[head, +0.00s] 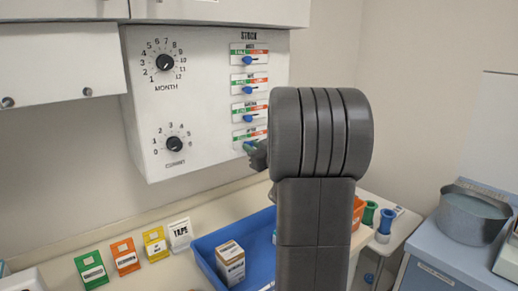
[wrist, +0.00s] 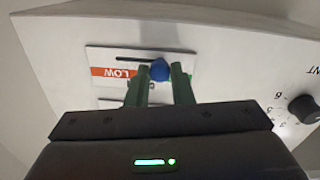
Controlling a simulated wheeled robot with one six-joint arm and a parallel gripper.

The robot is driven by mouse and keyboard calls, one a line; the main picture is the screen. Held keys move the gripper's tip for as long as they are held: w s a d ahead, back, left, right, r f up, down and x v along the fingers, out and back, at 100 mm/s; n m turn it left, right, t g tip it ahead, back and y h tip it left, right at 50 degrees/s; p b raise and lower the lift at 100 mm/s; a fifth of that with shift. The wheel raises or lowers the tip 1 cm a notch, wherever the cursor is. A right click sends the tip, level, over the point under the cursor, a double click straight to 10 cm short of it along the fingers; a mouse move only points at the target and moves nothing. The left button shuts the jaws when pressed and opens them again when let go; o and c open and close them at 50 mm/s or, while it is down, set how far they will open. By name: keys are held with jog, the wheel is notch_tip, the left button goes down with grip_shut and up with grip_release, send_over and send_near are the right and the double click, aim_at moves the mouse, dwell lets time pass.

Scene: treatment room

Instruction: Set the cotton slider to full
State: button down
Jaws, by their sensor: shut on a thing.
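The white wall panel (head: 205,120) carries a STOCK column of several sliders with blue knobs, each on a small plate with green at left and orange-red at right. My gripper (head: 254,151) is at the lowest slider. In the wrist view, which is turned over, its green fingers (wrist: 161,72) are shut on the blue knob (wrist: 160,68), one on each side. The slot (wrist: 130,59) runs on from the knob toward the orange LOW end, so the knob stands away from LOW. A finger hides the other end. The slider names are too small to read.
Two black dials, MONTH (head: 166,62) and CURRENT (head: 174,144), sit left of the sliders. Cupboards (head: 66,68) hang above and left. A blue tray (head: 207,243), a small box (head: 230,262) and coloured cards (head: 125,256) are on the counter below.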

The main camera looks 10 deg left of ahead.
jog(key=shift+s+a, duration=0.1)
jog(key=c, duration=1.3)
grip_release()
jog(key=shift+s+a, duration=0.1)
jog(key=shift+s, duration=0.05)
jog(key=shift+o, duration=0.2)
jog(key=b+v, duration=0.1)
jog(key=v, duration=1.2)
jog(key=shift+d, duration=0.4)
jog(key=shift+s, duration=0.1)
